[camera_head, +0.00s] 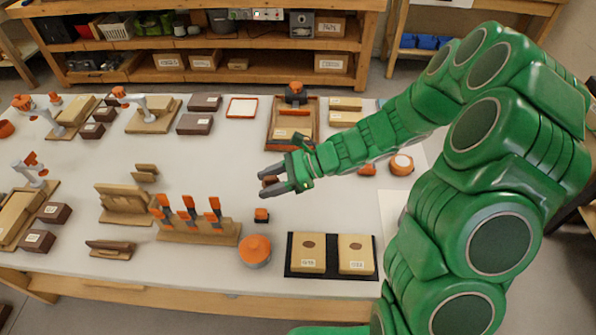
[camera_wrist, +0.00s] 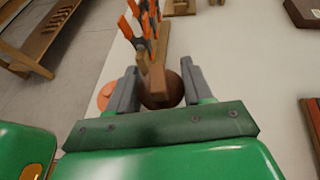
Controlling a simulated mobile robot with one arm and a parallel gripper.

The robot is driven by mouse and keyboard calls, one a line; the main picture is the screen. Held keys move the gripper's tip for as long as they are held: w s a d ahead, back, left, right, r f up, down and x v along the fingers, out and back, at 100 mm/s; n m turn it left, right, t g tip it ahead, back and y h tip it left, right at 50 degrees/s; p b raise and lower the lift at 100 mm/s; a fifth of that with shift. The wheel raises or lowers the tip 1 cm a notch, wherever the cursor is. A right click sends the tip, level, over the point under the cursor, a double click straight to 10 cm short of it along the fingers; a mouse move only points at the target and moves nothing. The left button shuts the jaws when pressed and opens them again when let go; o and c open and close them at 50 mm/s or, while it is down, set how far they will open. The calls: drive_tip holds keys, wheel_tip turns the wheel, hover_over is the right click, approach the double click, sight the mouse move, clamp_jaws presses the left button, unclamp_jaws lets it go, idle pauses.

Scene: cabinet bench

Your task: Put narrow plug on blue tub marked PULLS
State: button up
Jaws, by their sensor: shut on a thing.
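My gripper (camera_head: 265,183) is above the middle of the white table, reaching in from the right. In the wrist view my gripper (camera_wrist: 158,75) is shut on a brown wooden plug (camera_wrist: 161,92) with a rounded dark body and a paler narrow part. The head view shows only a small dark bit of the plug between the fingers. Blue tubs (camera_head: 425,42) sit on a shelf at the back right, far from my gripper. I cannot read a PULLS mark on them.
Below the gripper stand a wooden rack (camera_head: 200,233) with orange-handled tools, an orange-lidded round pot (camera_head: 255,250) and a black tray (camera_head: 331,271) with two wooden blocks. A wooden tray (camera_head: 293,140) lies behind. A shelf unit (camera_head: 200,45) stands at the back.

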drive_tip(key=shift+s, duration=0.1)
drive_tip(key=shift+c, duration=0.5)
drive_tip(key=w+d+r+m+t, duration=0.1)
drive_tip(key=d, duration=0.2)
drive_tip(key=w+d+r+t, duration=0.1)
drive_tip(key=d, duration=0.2)
drive_tip(key=w+d+r+m, duration=0.1)
drive_tip(key=d, duration=0.2)
drive_tip(key=shift+w+d+r+m+t, duration=0.1)
drive_tip(key=shift+r+m+t, duration=0.2)
drive_tip(key=shift+t, duration=0.1)
drive_tip(key=s+d+r+m+t+h, duration=0.1)
drive_tip(key=d+r+m+t, duration=0.1)
drive_tip(key=d, duration=0.7)
drive_tip(key=s+d+r+m+t+h, duration=0.1)
drive_tip(key=d+r+m+t, duration=0.2)
drive_tip(key=d, duration=0.7)
drive_tip(key=s+d+r+m+t+h, duration=0.1)
drive_tip(key=d+r+m+t, duration=0.2)
drive_tip(key=d, duration=0.6)
drive_tip(key=shift+s+d+r+t, duration=0.4)
drive_tip(key=shift+r+t, duration=0.1)
drive_tip(key=shift+r, duration=0.2)
drive_tip(key=shift+s+d+m+h, duration=0.3)
drive_tip(key=shift+d+m, duration=0.1)
drive_tip(key=shift+d, duration=0.15)
drive_tip(key=shift+c, duration=0.2)
drive_tip(key=shift+f, duration=3.85)
drive_tip(key=shift+f, duration=0.15)
